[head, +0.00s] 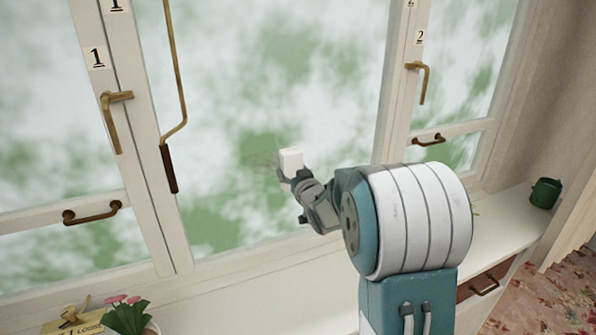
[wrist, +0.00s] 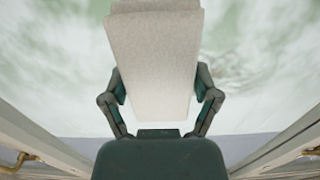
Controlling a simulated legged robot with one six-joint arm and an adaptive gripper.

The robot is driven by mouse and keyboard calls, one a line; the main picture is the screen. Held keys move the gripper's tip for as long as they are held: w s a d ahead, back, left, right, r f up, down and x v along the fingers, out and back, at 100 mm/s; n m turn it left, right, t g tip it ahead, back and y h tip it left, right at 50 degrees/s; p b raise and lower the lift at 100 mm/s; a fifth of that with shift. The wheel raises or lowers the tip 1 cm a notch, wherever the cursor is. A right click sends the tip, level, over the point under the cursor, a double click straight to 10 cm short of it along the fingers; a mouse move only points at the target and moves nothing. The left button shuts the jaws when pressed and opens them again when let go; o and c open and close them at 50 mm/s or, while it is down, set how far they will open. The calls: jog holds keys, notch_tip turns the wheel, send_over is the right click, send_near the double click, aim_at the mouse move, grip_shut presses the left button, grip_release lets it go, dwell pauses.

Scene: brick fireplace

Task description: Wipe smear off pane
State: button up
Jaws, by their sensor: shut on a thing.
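My gripper (head: 292,176) is shut on a pale, off-white block (head: 290,160), which looks like a sponge or eraser. In the wrist view the block (wrist: 155,60) stands between my two dark fingers (wrist: 160,95) and points at the glass. The large middle pane (head: 240,90) is cloudy white and green. A faint greyish smear (head: 260,159) shows on it just left of the block; in the wrist view faint streaks (wrist: 228,72) show right of the block. I cannot tell whether the block touches the glass. The block and my gripper hide part of the pane.
Brass handles stand out from the frames at left (head: 116,112) and right (head: 420,78). A long brass rod with a brown grip (head: 169,168) hangs left of the block. On the sill are a pink-flowered plant (head: 125,316) and a green can (head: 545,193).

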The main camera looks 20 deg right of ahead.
aim_at(316, 155)
jog(key=shift+w+a, duration=0.1)
jog(key=shift+a, duration=6.25)
jog(key=shift+r, duration=0.9)
jog(key=shift+d, duration=10.4)
jog(key=shift+s+d, duration=0.15)
jog(key=shift+s, duration=2.8)
jog(key=shift+s, duration=1.5)
